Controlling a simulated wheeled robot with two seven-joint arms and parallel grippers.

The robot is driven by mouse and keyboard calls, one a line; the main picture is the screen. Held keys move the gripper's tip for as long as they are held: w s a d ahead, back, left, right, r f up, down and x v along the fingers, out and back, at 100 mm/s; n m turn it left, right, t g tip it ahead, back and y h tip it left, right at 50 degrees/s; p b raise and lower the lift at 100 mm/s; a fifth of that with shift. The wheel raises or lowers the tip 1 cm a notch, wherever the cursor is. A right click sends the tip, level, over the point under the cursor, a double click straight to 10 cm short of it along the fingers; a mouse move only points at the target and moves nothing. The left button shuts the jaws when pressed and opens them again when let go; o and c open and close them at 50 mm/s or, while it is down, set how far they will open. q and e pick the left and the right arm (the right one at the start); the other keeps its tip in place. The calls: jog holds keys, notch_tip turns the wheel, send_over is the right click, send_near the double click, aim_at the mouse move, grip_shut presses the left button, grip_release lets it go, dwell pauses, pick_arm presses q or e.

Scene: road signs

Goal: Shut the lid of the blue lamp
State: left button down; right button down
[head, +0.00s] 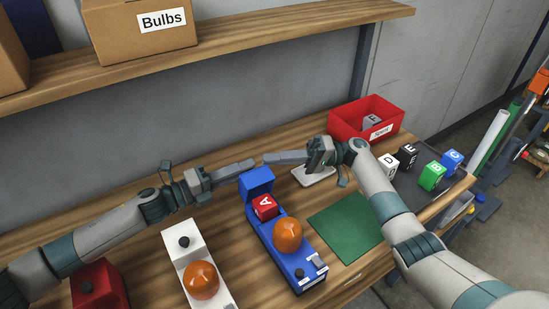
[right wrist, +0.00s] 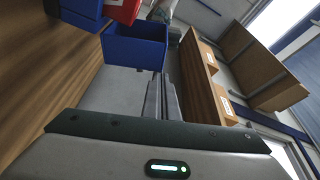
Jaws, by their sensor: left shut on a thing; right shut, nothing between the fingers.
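The blue lamp (head: 285,258) stands on the bench with an orange dome on its front part. Its blue lid (head: 257,183) stands raised at the back, and a red block marked A (head: 264,207) sits in the opening before it. The lid also shows large in the right wrist view (right wrist: 135,48). My left gripper (head: 250,163) reaches in from the left and is shut at the lid's upper back edge; the exact contact is hidden. My right gripper (head: 268,159) is shut and empty just behind the lid, and its fingers show in the right wrist view (right wrist: 163,82).
A white lamp (head: 183,258) with an orange dome stands left of the blue lamp, with a red one (head: 98,284) farther left. A green mat (head: 345,226) lies to the right. A red bin (head: 350,117) and a dark tray (head: 408,181) with lettered blocks stand beyond.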

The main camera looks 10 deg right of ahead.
pick_arm(q)
jog(key=shift+w+a, duration=0.1)
jog(key=shift+a, duration=0.05)
jog(key=c, duration=1.6)
grip_release()
jog(key=shift+f, duration=0.1)
jog(key=shift+c, duration=0.2)
jog(key=shift+r, duration=0.55)
notch_tip(320, 180, up, 9)
